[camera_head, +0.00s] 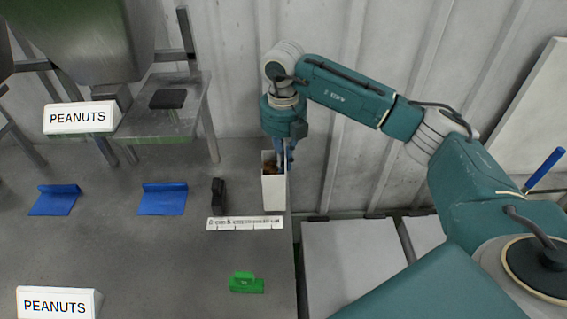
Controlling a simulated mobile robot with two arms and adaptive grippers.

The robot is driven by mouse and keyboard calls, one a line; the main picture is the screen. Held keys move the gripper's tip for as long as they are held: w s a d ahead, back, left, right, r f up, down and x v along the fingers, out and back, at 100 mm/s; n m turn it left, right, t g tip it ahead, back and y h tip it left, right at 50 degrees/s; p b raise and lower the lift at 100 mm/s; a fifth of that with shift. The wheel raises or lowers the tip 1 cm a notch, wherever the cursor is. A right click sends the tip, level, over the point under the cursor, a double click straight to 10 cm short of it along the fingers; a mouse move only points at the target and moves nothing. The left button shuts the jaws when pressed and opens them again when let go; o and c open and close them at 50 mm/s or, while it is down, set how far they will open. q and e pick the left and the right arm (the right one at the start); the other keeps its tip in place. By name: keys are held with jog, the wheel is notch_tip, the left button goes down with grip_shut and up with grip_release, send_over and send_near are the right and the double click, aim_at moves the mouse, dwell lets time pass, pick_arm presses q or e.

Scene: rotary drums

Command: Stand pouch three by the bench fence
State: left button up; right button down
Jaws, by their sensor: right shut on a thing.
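A tall white open-topped pouch (273,193) with brown contents at its mouth is upright near the right edge of the grey bench (180,255). My right gripper (284,158) is at the pouch's top, pointing down, and is shut on its upper right side. Its fingertips are partly hidden by the pouch. I cannot tell whether the pouch's base touches the bench. No mark on the pouch shows its number. I cannot clearly make out a bench fence. My left gripper is not in view.
PEANUTS signs (82,118) stand left. The bench's middle is clear.

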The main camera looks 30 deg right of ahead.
jog(key=shift+f, duration=0.7)
jog(key=shift+f, duration=0.2)
jog(key=c, duration=1.9)
grip_release()
jog(key=shift+r, duration=0.1)
